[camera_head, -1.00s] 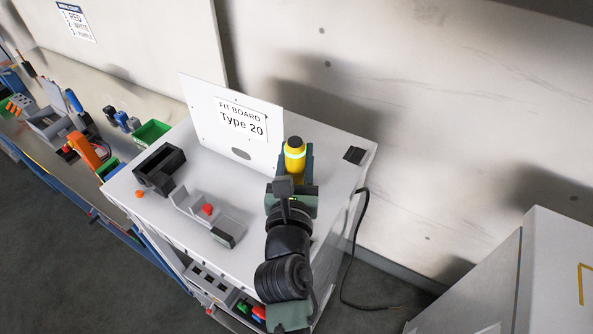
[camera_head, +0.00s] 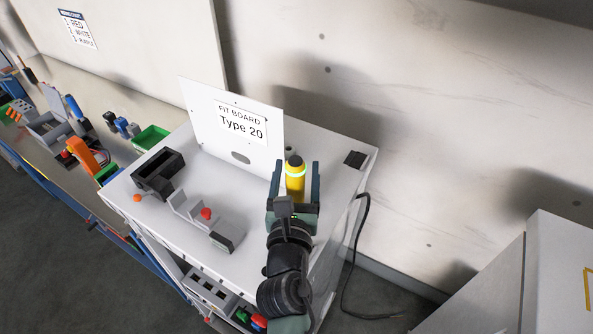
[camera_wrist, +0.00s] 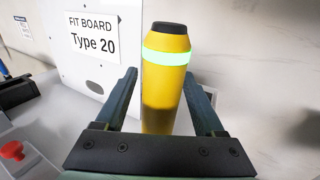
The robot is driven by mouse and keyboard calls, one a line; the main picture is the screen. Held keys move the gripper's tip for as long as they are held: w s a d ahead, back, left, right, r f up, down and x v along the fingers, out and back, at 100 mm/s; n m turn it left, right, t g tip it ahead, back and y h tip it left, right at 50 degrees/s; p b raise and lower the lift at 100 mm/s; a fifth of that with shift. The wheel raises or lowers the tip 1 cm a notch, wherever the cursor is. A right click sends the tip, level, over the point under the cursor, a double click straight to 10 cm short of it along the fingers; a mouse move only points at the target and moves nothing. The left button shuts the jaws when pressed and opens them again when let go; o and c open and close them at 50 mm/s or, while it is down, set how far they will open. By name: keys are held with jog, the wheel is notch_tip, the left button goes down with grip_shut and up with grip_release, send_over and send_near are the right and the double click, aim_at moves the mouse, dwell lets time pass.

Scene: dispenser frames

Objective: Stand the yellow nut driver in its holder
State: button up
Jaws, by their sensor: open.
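The yellow nut driver (camera_head: 295,182) has a thick yellow handle with a pale green band and a dark cap. It looks upright at the right part of the white bench top. In the wrist view the nut driver (camera_wrist: 166,95) stands between my fingers, with a gap on each side. My gripper (camera_head: 295,172) is open around it; the wrist view also shows both fingers of my gripper (camera_wrist: 162,85). The driver's lower end and whatever holds it are hidden behind my gripper, so I cannot tell how it is seated.
A white board marked "FIT BOARD Type 20" (camera_head: 238,143) stands just behind and left. A black open box (camera_head: 158,172) and a grey fixture with a red knob (camera_head: 207,214) are to the left. A dark square (camera_head: 354,159) lies at the right back corner, with free bench around it.

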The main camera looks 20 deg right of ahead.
jog(key=b+v, duration=0.2)
jog(key=v, duration=1)
jog(key=shift+b, duration=0.4)
jog(key=shift+r, duration=0.15)
